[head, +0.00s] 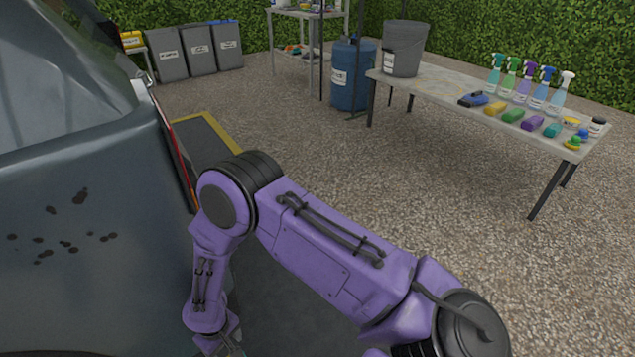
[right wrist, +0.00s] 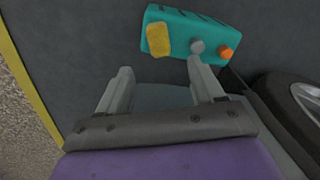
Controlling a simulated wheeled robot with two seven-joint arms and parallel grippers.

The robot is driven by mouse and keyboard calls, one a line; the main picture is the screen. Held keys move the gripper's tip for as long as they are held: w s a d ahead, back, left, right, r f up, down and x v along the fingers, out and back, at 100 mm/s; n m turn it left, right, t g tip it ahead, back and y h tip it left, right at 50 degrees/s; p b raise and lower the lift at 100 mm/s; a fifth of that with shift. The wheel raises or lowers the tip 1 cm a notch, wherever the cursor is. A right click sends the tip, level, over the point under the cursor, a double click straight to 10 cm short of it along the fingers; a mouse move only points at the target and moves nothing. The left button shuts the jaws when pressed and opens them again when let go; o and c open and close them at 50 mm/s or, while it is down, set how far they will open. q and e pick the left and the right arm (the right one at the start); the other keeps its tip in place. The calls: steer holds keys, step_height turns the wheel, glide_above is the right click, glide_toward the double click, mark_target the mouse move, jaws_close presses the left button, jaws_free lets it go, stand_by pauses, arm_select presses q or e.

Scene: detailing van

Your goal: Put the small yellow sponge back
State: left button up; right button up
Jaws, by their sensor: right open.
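A small yellow sponge (right wrist: 158,39) lies on a teal case or caddy (right wrist: 180,22) in the right wrist view, near its left end. My right gripper (right wrist: 162,82) is open and empty, its two fingers pointing toward the teal case. The sponge is beyond the fingertips, apart from them. In the head view the right gripper (head: 228,346) is partly visible at the bottom edge, beside the dark vehicle. The teal case is hidden there. A yellow block (head: 496,108) lies on the table at the right. My left gripper is not in view.
The table (head: 440,90) also holds a grey bucket (head: 405,48), spray bottles and coloured blocks. A grey knob (right wrist: 197,46) and an orange knob (right wrist: 227,52) sit by the sponge. The dirty vehicle (head: 80,190) stands close at left. Gravel between is open.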

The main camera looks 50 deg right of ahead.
steer(key=s+d+f+m+t+y, duration=0.1)
steer(key=s+d+f+m, duration=0.1)
steer(key=s, duration=0.4)
steer(key=s+d+f+m+y, duration=0.1)
steer(key=s+d+f+m, duration=0.15)
steer(key=s, duration=0.35)
steer(key=s+d+r+m+t+h, duration=0.1)
steer(key=s+d+h, duration=0.1)
steer(key=s+d, duration=0.3)
steer(key=s+d+r+m+t+h, duration=0.1)
steer(key=s+d+r+m+h, duration=0.1)
steer(key=s+d, duration=0.4)
steer(key=shift+d+r+h, duration=0.2)
steer(key=shift+d+h, duration=0.6)
